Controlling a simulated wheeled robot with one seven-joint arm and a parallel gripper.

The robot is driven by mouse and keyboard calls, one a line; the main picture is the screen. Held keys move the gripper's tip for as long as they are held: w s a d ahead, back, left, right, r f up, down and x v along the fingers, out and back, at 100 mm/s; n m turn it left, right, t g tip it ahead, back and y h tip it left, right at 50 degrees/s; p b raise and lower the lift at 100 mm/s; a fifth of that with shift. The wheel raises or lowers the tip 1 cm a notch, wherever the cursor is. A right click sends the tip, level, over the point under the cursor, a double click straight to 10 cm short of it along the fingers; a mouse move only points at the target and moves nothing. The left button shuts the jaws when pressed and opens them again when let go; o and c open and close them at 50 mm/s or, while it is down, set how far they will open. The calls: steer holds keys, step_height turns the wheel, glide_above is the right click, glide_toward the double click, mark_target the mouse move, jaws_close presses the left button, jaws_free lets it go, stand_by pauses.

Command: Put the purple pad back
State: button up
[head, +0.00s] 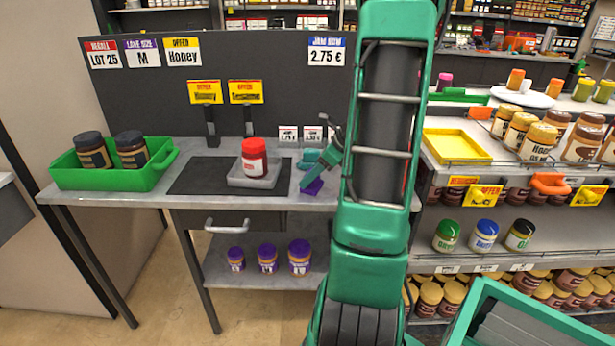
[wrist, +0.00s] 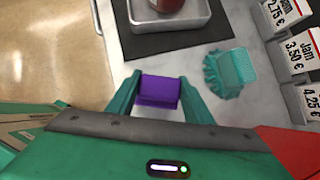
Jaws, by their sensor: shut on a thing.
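The purple pad (wrist: 159,92) is a small block between the two fingers of my gripper (wrist: 158,95) in the wrist view. My gripper is shut on it. In the head view the pad (head: 313,187) shows at the fingertips of my gripper (head: 316,180), low over the grey counter, right of the black mat. I cannot tell whether the pad touches the counter. A teal brush-like piece (wrist: 229,70) lies on the counter to the right of the pad in the wrist view. My arm hides part of the counter's right end in the head view.
A red-lidded jar (head: 254,158) stands in a grey tray (head: 238,181) on the black mat (head: 200,178). A green crate (head: 108,178) with two dark-lidded jars is at the counter's left. Price cards (wrist: 298,47) stand at the counter's back. Stocked shelves are at the right.

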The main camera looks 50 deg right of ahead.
steer(key=o, duration=1.4)
steer(key=shift+f, duration=0.1)
steer(key=v, duration=1.2)
steer(key=s+a+n+g, duration=0.3)
steer(key=a+n+g, duration=0.1)
steer(key=a+n, duration=1.05)
steer(key=s+a+n+g, duration=0.1)
steer(key=s+a+n, duration=0.2)
steer(key=s+a+f+n+g+h, duration=0.1)
steer(key=s+a+n, duration=0.2)
steer(key=s+n, duration=0.1)
steer(key=s+a+f+n+h, duration=0.1)
steer(key=s+a+n, duration=0.2)
steer(key=s+n, duration=0.1)
steer(key=shift+f+n+g, duration=0.25)
steer(key=shift+g, duration=0.15)
